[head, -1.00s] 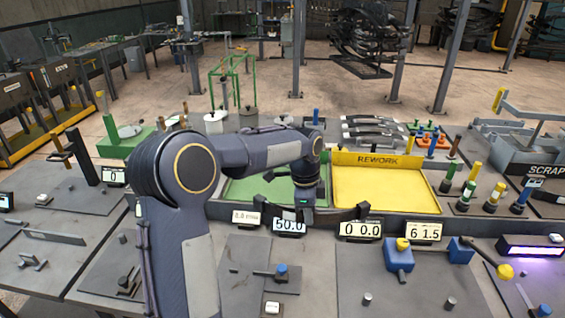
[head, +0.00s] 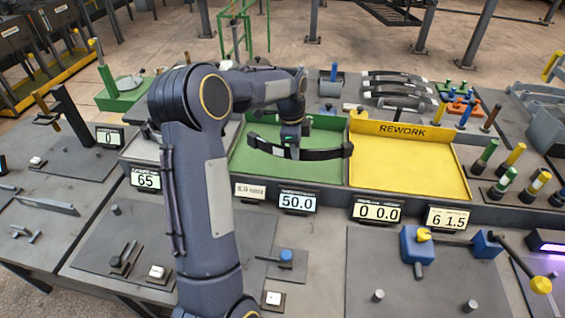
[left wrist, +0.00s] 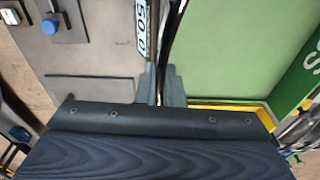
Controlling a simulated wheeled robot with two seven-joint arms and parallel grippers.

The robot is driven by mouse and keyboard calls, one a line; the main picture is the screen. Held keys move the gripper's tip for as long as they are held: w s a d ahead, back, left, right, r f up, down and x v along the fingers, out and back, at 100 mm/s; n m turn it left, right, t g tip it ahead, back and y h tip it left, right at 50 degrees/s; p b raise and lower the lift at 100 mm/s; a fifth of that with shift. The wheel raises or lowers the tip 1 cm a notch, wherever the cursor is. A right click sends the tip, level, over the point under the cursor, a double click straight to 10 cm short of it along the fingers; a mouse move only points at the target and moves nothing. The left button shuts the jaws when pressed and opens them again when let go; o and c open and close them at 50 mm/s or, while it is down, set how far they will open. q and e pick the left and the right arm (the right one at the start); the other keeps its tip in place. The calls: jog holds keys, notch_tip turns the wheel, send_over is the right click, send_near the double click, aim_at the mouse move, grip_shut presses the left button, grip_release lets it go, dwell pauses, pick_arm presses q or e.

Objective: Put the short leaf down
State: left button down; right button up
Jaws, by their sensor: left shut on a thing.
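The short leaf (head: 325,154) is a dark, slightly curved strip with upturned ends. It lies lengthwise across the green tray (head: 255,170), its right end near the divider to the yellow tray. My left gripper (head: 291,150) is shut on the leaf near its middle. I cannot tell whether the leaf touches the tray floor. In the left wrist view, the two grey fingers (left wrist: 163,88) pinch the leaf (left wrist: 167,40), seen edge-on as a thin dark line, with green tray floor to its right. My right gripper is not in view.
The empty yellow REWORK tray (head: 405,165) is right of the green tray. Displays, one reading 50.0 (head: 297,202), line the front edge. More dark leaves (head: 398,90) are stacked behind. Coloured posts (head: 510,160) stand at the right.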

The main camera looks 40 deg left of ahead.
pick_arm(q)
jog(key=a+f, duration=0.1)
jog(key=f, duration=0.1)
jog(key=a+f, duration=0.2)
jog(key=shift+w+a, duration=0.15)
jog(key=shift+a, duration=0.15)
jog(key=f+b, duration=0.1)
jog(key=a+f, duration=0.1)
jog(key=f+b, duration=0.1)
jog(key=f, duration=0.1)
jog(key=shift+a+f+b, duration=0.1)
jog(key=shift+a+b, duration=0.2)
jog(key=shift+f, duration=0.3)
jog(key=shift+f+b, duration=0.2)
jog(key=shift+b, duration=0.1)
jog(key=c, duration=1.5)
grip_release()
jog(key=shift+d, duration=0.1)
jog(key=shift+c, duration=0.2)
